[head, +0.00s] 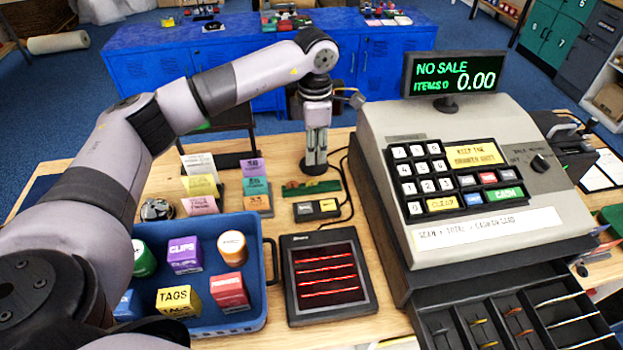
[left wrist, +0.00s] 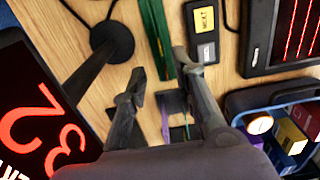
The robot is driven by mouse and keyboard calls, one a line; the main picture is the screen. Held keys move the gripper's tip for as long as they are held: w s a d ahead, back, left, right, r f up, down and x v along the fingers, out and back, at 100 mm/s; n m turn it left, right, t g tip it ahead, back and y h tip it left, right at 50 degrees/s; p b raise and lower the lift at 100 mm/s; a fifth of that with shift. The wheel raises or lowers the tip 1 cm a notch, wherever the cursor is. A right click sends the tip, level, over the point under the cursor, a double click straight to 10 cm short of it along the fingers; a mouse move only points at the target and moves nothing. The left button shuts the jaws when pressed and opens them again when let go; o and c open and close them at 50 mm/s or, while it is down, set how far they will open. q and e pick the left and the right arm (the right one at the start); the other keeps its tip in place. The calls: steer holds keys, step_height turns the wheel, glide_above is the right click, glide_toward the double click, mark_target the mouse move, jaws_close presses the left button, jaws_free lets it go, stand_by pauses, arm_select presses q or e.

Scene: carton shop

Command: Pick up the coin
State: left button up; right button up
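My left gripper (head: 317,150) points down over the far side of the wooden counter, in front of the round black base of a display stand. In the left wrist view its two fingers (left wrist: 162,72) are spread apart, with bare counter and a green strip showing between and beyond them, and nothing held. I cannot make out a coin for certain. The green strip (head: 312,188) lies just in front of the gripper in the head view, with small brownish marks on it. Small coloured edges (head: 480,322) show in the open cash drawer, too small to identify. My right gripper is not in view.
The cash register (head: 450,150) stands to the right, its drawer (head: 455,325) open. A blue bin (head: 263,290) of labelled goods and a black scanner (head: 328,305) stand in front. Card stands (head: 257,200) are left of the gripper. A black cable (head: 347,190) runs nearby.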

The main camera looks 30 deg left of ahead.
arm_select(q)
steer(key=p, duration=0.1)
glide_above(312, 184)
steer(key=f, duration=0.4)
steer(key=shift+w+d, duration=0.15)
steer(key=shift+d, duration=0.1)
steer(key=shift+a+f+p, duration=0.1)
steer(key=shift+f+p, duration=0.2)
steer(key=f, duration=0.1)
steer(key=f+p, duration=0.1)
steer(key=f, duration=0.1)
steer(key=f+p, duration=0.1)
steer(key=shift+a+f, duration=0.2)
steer(key=shift+a, duration=0.05)
steer(key=shift+f, duration=0.2)
steer(key=shift+c, duration=0.6)
jaws_close()
